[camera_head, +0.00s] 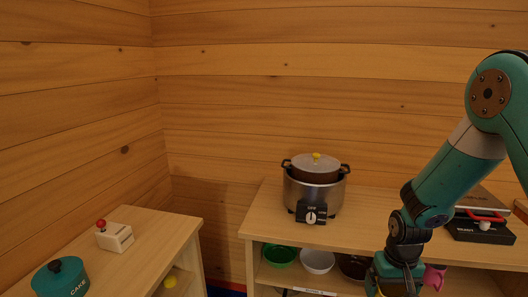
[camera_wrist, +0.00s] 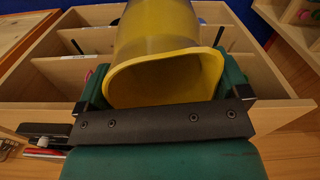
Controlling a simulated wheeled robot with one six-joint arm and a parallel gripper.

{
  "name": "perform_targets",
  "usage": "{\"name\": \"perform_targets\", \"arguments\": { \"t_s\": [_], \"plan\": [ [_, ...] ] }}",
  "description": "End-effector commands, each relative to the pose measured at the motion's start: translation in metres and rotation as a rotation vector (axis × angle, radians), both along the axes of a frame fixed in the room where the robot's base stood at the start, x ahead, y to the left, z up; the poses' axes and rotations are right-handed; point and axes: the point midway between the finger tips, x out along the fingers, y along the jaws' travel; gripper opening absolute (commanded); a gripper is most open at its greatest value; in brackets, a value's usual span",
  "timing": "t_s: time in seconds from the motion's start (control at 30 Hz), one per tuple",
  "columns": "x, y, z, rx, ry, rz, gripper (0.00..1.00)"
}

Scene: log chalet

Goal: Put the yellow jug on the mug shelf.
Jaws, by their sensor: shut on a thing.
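My gripper (camera_wrist: 165,88) is shut on the yellow jug (camera_wrist: 165,62) in the wrist view. One green finger presses on each side of the jug, and its open mouth faces the wrist camera. The jug's far end is cut off by the top edge, and its handle cannot be made out. Behind it is a wooden shelf unit with boards and small white labels (camera_wrist: 78,57), too small to read. In the head view my gripper is at the bottom edge, in front of the counter's shelf (camera_head: 340,283); the jug is not visible there. A pink mug-like thing (camera_head: 433,276) shows beside my arm.
A green bowl (camera_head: 279,255), a white bowl (camera_head: 317,261) and a dark bowl (camera_head: 354,267) stand on the shelf. A cooker with a pot (camera_head: 315,185) and a black appliance (camera_head: 480,228) stand on the counter. A teal cake tin (camera_head: 60,280) is on the left cabinet.

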Motion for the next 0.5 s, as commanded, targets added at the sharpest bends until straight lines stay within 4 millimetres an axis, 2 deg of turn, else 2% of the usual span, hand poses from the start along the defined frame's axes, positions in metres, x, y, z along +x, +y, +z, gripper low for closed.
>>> {"name": "perform_targets", "arguments": {
  "t_s": [0.1, 0.3, 0.5],
  "plan": [
    [-0.012, 0.006, -0.017, -0.001, 0.005, 0.065, 0.3],
    [-0.041, 0.007, -0.052, 0.0, 0.004, 0.077, 0.3],
    [-0.045, 0.006, -0.057, 0.0, -0.002, 0.075, 0.3]
  ]
}}
